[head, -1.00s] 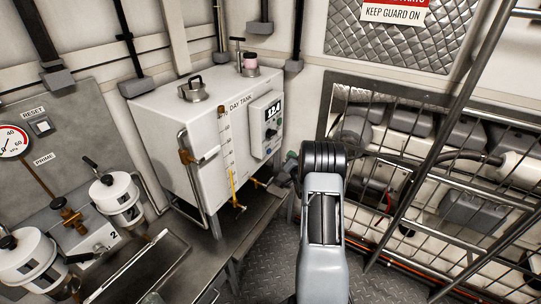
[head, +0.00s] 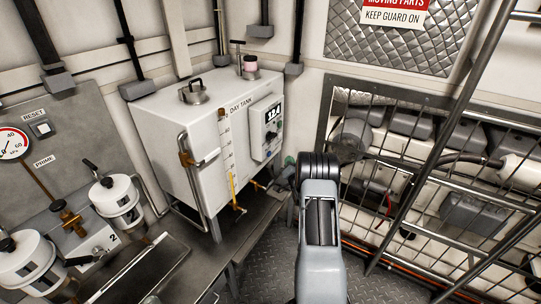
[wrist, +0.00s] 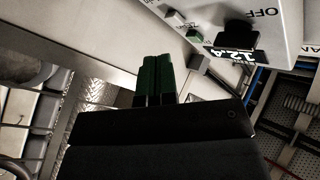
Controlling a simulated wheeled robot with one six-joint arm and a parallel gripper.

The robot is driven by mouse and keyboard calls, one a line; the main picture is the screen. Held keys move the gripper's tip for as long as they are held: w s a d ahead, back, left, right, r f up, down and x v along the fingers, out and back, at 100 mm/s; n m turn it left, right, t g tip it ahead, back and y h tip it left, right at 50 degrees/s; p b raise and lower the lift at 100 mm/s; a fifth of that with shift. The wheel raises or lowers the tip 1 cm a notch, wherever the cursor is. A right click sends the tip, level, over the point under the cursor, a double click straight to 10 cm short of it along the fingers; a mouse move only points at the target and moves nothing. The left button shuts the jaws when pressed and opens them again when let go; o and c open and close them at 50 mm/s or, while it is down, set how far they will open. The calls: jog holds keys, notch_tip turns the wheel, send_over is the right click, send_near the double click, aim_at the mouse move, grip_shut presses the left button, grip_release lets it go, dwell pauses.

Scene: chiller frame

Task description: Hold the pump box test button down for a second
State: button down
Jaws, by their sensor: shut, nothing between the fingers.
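The pump box (head: 266,128) is a pale box with a lit display on the right face of the white day tank. In the wrist view the pump box (wrist: 285,30) fills the upper right, with its display (wrist: 230,53), a black knob by "OFF", and small buttons. One is a green button (wrist: 194,35) and one is grey (wrist: 175,16); their labels are too small to read surely. My gripper (wrist: 157,60) has green fingers, shut and empty, below and left of the buttons, seemingly apart from them. In the head view the fingertips are not clearly visible.
The day tank (head: 165,130) stands on a metal bench left of my arm. A barred guard (head: 440,170) covers machinery on the right. A pipe handle (head: 188,165) sticks out at the tank's front. Chequered floor shows below my arm.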

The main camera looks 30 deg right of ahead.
aim_at(269, 154)
jog(key=shift+w+a+b, duration=0.3)
jog(key=shift+w+a, duration=0.15)
jog(key=shift+w, duration=0.4)
jog(key=shift+w+a+b, duration=0.35)
jog(key=shift+w+a, duration=0.1)
jog(key=shift+w, duration=0.4)
jog(key=shift+w+a+b, duration=0.3)
jog(key=shift+w+a, duration=0.15)
jog(key=shift+w, duration=0.4)
jog(key=shift+w+a+f+b, duration=0.15)
jog(key=shift+w+b, duration=0.1)
jog(key=shift+b, duration=0.25)
jog(key=shift+w+a+b, duration=0.25)
jog(key=shift+w+b, duration=0.25)
jog(key=shift+b, duration=0.1)
dwell(1.5)
jog(key=shift+s, duration=0.1)
dwell(1.4)
jog(key=shift+s+d, duration=0.4)
jog(key=shift+s, duration=0.3)
jog(key=shift+s+d, duration=0.1)
